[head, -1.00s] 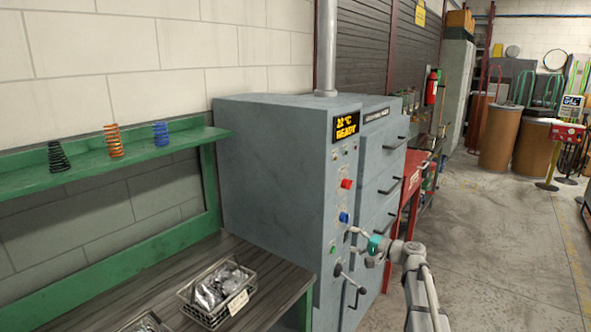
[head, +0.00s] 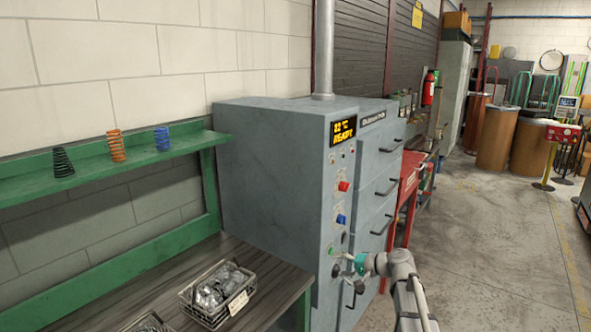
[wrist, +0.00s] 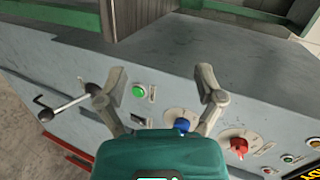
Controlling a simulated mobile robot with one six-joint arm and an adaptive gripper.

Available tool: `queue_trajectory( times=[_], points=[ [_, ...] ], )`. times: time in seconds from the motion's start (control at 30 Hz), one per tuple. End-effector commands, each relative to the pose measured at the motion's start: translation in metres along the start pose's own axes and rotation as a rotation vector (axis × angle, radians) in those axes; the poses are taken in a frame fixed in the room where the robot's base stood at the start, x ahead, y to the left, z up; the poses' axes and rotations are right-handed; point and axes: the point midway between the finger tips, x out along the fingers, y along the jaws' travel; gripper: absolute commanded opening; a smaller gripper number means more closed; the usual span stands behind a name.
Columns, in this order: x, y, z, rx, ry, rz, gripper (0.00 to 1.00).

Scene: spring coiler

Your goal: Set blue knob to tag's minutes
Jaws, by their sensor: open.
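The blue knob (head: 340,219) is on the front panel of the grey oven cabinet (head: 270,155), below a red knob (head: 343,186). In the wrist view the blue knob (wrist: 182,125) sits on a pale dial, partly hidden by my gripper body. My gripper (wrist: 162,76) is open and empty, its fingers spread in front of the panel. In the head view my gripper (head: 341,260) is below the blue knob, close to the panel. A pale tag (head: 238,303) hangs on a wire basket (head: 213,317) on the bench; its writing is too small to read.
A green button (wrist: 138,91) and a black-tipped lever (wrist: 62,104) are on the panel near my fingers. A green shelf (head: 100,165) holds three springs. Floor right of my arm is open.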

Motion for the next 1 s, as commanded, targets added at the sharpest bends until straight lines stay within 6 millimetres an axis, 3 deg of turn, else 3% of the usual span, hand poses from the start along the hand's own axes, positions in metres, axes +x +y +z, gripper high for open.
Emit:
queue_trajectory(
  times=[0.27,0.5,0.8,1.0],
  points=[
    [-0.004,0.023,0.072,-0.109,-0.123,0.297,0.86],
    [-0.026,0.048,0.125,-0.199,-0.226,0.580,0.86],
    [-0.075,0.068,0.176,-0.297,-0.329,0.933,0.86],
    [-0.103,0.073,0.193,-0.336,-0.365,1.099,0.86]
  ],
)
